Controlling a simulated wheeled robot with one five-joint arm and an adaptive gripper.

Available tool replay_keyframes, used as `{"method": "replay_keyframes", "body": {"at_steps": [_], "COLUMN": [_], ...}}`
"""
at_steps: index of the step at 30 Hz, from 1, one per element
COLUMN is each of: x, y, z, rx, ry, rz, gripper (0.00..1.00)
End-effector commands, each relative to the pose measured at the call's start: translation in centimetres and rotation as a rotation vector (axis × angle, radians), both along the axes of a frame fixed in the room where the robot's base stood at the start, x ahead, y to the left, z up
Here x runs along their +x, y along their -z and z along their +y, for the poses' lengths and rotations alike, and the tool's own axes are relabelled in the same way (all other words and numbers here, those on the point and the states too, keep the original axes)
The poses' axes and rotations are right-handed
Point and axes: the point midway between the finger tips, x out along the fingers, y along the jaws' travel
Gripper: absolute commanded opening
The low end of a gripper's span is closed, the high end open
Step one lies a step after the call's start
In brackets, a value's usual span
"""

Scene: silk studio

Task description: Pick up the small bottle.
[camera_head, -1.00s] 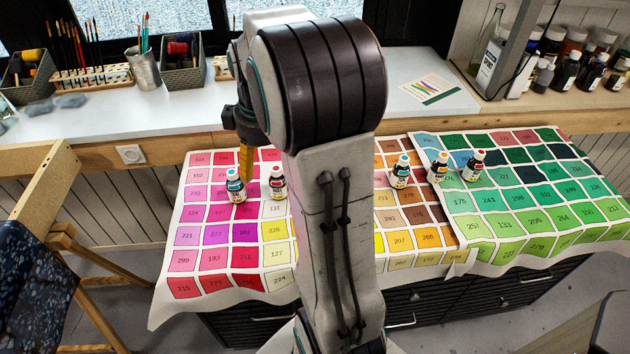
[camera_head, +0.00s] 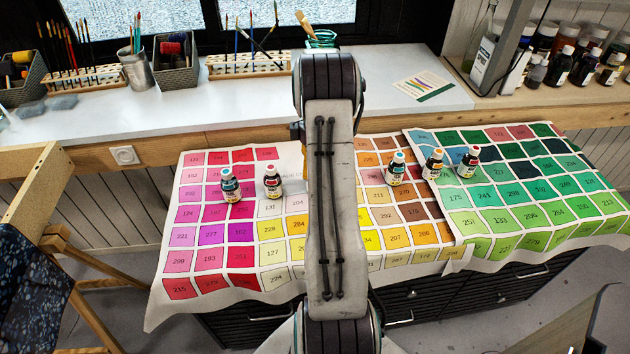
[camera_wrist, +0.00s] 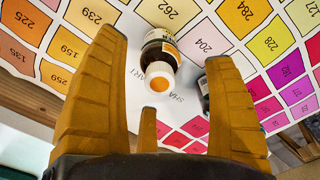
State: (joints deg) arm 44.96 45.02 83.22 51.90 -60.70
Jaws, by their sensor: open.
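In the wrist view, a small dark bottle (camera_wrist: 158,50) with an orange-topped white cap and a pale label is on the colour chart (camera_wrist: 75,55). My gripper (camera_wrist: 166,48) is open, with one finger on each side of this bottle in the picture; I see no clear contact. A second dark bottle (camera_wrist: 205,92) is mostly hidden behind the right finger. In the head view, my arm hides the gripper and the bottle between its fingers. A blue-capped bottle (camera_head: 230,186) and a red-capped bottle (camera_head: 272,183) stand left of the arm.
Bottles with blue (camera_head: 396,170), orange (camera_head: 433,165) and red (camera_head: 469,163) caps stand right of my arm on the chart-covered cabinet. Behind is a counter (camera_head: 190,108) with brush holders. A chair (camera_head: 40,240) stands at left. The chart's front is clear.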

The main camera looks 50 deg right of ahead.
Motion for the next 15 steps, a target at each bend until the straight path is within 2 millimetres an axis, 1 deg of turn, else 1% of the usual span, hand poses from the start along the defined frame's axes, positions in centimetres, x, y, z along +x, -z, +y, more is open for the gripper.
{"method": "replay_keyframes", "body": {"at_steps": [4, 12, 15], "x": [0.2, 0.5, 0.5], "y": [1.1, 4.3, 5.0], "z": [0.0, 0.0, 0.0], "rx": [0.002, 0.002, 0.001], "ry": [-0.001, 0.0, 0.0], "rz": [0.002, 0.003, 0.001], "gripper": [0.77, 0.77, 0.77]}}
